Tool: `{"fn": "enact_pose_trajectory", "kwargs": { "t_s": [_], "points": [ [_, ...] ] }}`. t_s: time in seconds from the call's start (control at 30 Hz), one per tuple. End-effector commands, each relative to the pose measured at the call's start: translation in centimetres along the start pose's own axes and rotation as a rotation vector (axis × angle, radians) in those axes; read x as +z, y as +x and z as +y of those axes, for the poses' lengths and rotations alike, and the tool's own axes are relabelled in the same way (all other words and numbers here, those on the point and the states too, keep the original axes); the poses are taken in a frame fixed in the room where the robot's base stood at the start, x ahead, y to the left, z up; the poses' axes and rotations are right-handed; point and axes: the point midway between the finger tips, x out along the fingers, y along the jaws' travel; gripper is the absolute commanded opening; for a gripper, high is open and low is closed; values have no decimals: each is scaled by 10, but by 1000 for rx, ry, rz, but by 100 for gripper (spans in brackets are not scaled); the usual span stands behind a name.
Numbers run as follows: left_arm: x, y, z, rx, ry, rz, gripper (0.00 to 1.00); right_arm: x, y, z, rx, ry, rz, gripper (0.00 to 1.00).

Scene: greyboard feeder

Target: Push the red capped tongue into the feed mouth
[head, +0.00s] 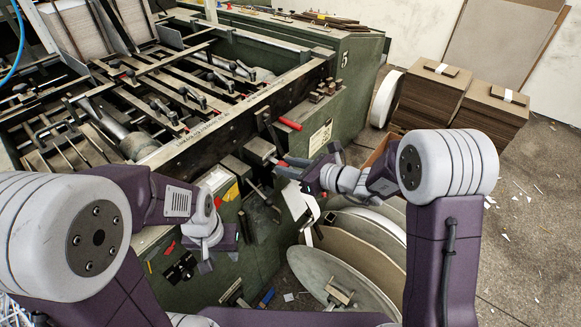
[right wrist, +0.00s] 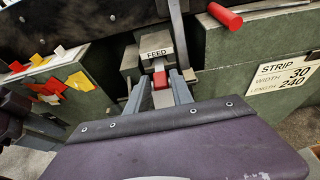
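The red capped tongue (right wrist: 161,80) sits just in front of the feed mouth (right wrist: 158,66), under the plate marked FEED, in the right wrist view. A pale strip of the tongue runs from the cap to the mouth. My right gripper (right wrist: 160,77) has one finger close on each side of the cap and appears shut on it. In the head view my right gripper (head: 281,167) reaches the machine's front from the right, and its fingers partly hide the cap. My left gripper (head: 219,261) hangs low by the green machine side, fingers apart and empty.
Large pale discs (head: 335,270) stand below my right arm. Yellow and red tags (right wrist: 70,82) lie left of the mouth.

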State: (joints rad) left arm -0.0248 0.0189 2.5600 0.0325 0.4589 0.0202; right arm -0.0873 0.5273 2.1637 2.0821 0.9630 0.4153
Motion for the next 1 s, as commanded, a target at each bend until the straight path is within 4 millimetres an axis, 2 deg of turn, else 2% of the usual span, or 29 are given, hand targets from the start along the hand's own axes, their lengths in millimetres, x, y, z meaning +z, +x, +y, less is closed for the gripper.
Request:
{"fn": "enact_pose_trajectory", "kwargs": {
  "t_s": [0.43, 0.53, 0.8, 1.0],
  "points": [
    [0, 0, 0, 0, 0, 0, 36, -3, 0, 0, -1, 2, 8, 45],
    [0, -1, 0, 0, 0, 0, 36, -3, -5, 0, -2, 1, 9, 45],
    [-1, -9, 0, 0, 0, 0, 36, 1, -64, -2, -8, 1, 1, 45],
    [-1, -12, 0, 0, 0, 0, 36, 1, -91, -1, -6, 0, -3, 45]
  ]
}}
